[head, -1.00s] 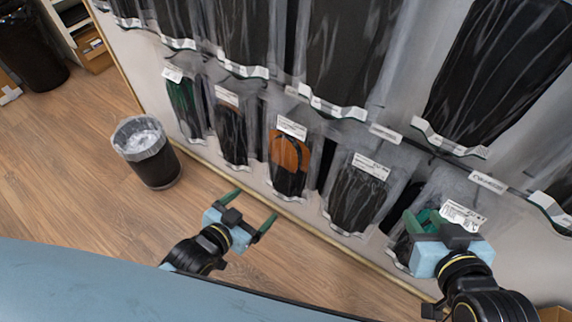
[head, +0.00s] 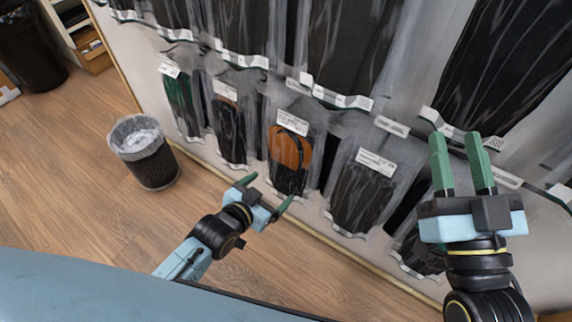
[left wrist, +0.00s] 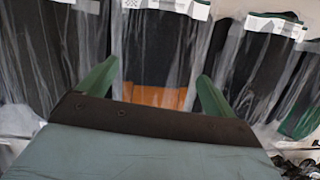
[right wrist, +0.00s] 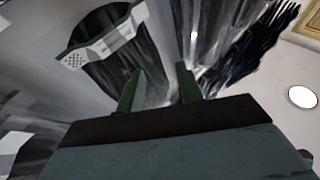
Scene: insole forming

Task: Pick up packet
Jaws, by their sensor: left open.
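Several clear packets hang in rows on the wall. One with an orange and black item (head: 289,158) hangs in the lower row, with a white label. My left gripper (head: 269,189) is open and empty, just below and in front of it. In the left wrist view, the orange packet (left wrist: 155,97) shows between the spread green fingers, and I see no contact. My right gripper (head: 457,142) is open and empty, raised in front of the wall at the right, fingers pointing up. A dark packet (head: 362,195) hangs between the two grippers.
A lined waste bin (head: 152,165) stands on the wood floor at the left. A larger black bin (head: 28,50) and a shelf stand at the far left. A blue surface (head: 90,290) fills the lower left. Larger dark packets (head: 345,45) hang above.

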